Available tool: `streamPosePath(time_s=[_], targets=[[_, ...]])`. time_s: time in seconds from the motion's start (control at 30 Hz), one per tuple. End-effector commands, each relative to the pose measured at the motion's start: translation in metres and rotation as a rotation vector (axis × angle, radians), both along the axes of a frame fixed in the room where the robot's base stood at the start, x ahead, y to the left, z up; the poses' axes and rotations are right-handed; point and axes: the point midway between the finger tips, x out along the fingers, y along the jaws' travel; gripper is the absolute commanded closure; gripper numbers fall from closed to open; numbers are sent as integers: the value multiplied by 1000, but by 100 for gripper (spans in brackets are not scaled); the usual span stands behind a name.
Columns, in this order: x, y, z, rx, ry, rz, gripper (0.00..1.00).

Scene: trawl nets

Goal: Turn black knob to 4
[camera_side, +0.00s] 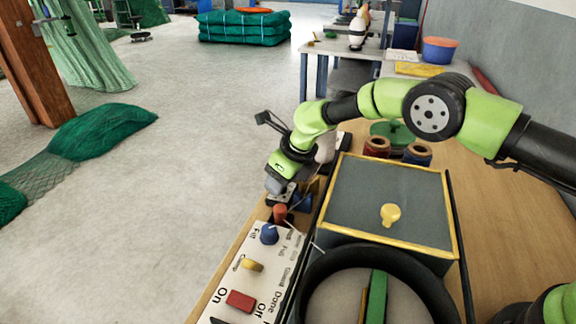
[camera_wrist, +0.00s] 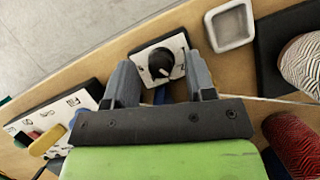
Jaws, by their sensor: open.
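The black knob (camera_wrist: 161,63) sits on a small white dial plate (camera_wrist: 177,45) in the wrist view. The knob has a pale pointer mark; the dial's marks are too small to read surely. My gripper (camera_wrist: 160,66) is open, with one grey finger on each side of the knob in the picture. I see no clear contact between fingers and knob. In the side view my gripper (camera_side: 281,188) points down at the far end of the control panel, and it hides the black knob there.
A white control panel (camera_side: 262,282) carries an orange-red knob (camera_side: 280,213), a blue knob (camera_side: 269,234), a yellow knob (camera_side: 251,265) and a red switch (camera_side: 240,301). A grey box with a yellow rim (camera_side: 322,206) stands right of it. A square grey tray (camera_wrist: 216,42) lies near the dial.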

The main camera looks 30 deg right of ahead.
Motion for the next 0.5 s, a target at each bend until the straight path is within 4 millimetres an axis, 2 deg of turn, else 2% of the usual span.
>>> streamPosePath(time_s=[0.17, 0.5], targets=[[-5, -4, 18, 0, -1, 0, 50], [-24, -15, 69, 0, -3, -2, 50]])
